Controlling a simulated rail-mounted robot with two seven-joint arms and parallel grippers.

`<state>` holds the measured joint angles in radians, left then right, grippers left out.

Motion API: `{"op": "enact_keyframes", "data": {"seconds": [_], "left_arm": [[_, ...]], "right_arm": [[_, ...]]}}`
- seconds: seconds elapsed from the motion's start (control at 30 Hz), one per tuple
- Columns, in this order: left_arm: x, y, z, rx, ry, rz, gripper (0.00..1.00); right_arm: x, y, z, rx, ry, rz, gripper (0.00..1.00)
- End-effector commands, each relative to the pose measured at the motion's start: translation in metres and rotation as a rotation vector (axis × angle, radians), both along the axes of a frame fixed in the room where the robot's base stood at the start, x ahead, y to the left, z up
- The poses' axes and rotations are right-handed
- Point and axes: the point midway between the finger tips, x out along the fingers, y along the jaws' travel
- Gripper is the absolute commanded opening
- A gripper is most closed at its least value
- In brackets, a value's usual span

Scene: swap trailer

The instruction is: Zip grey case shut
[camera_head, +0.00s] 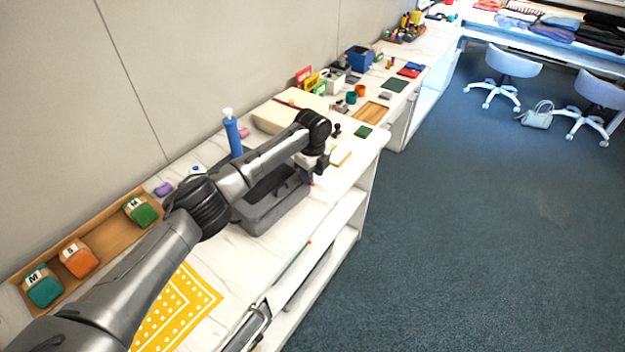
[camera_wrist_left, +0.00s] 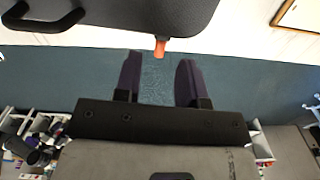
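The grey case (camera_head: 272,214) stands on the white counter below my left arm. Its dark inside shows in the head view, and my arm hides part of its top. In the left wrist view the dark grey case (camera_wrist_left: 150,14) fills the top, with an orange zip pull (camera_wrist_left: 160,46) hanging from its edge. My left gripper (camera_wrist_left: 158,66) has its two purple-dark fingers apart, with the pull just beyond and between the tips. In the head view the left gripper (camera_head: 318,170) is at the case's right end. My right gripper is not in view.
A blue pump bottle (camera_head: 233,133) stands behind the case. A wooden tray (camera_head: 104,236) with several coloured pouches and a yellow dotted cloth (camera_head: 178,310) lie at left. A beige case (camera_head: 276,117) and small items lie beyond. Blue floor (camera_head: 470,230) is open at right.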

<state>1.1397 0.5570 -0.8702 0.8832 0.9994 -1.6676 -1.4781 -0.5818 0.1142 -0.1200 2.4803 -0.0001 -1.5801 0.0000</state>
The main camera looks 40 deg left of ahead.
Motion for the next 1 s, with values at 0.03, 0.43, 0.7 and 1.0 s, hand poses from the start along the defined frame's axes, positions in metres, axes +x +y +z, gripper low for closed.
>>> {"op": "enact_keyframes", "data": {"seconds": [0.03,0.43,0.7,1.0], "left_arm": [[0.001,0.001,0.009,0.0,-0.005,0.0,0.37],[0.0,0.0,0.084,0.0,-0.003,0.001,0.37],[0.0,0.0,0.109,0.0,-0.001,0.001,0.37],[0.0,0.0,0.113,0.0,0.0,0.001,0.37]], "right_arm": [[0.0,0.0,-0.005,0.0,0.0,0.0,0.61],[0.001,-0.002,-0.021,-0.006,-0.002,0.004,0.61],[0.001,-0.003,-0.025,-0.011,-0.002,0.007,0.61],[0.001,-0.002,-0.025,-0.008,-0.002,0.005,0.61]]}}
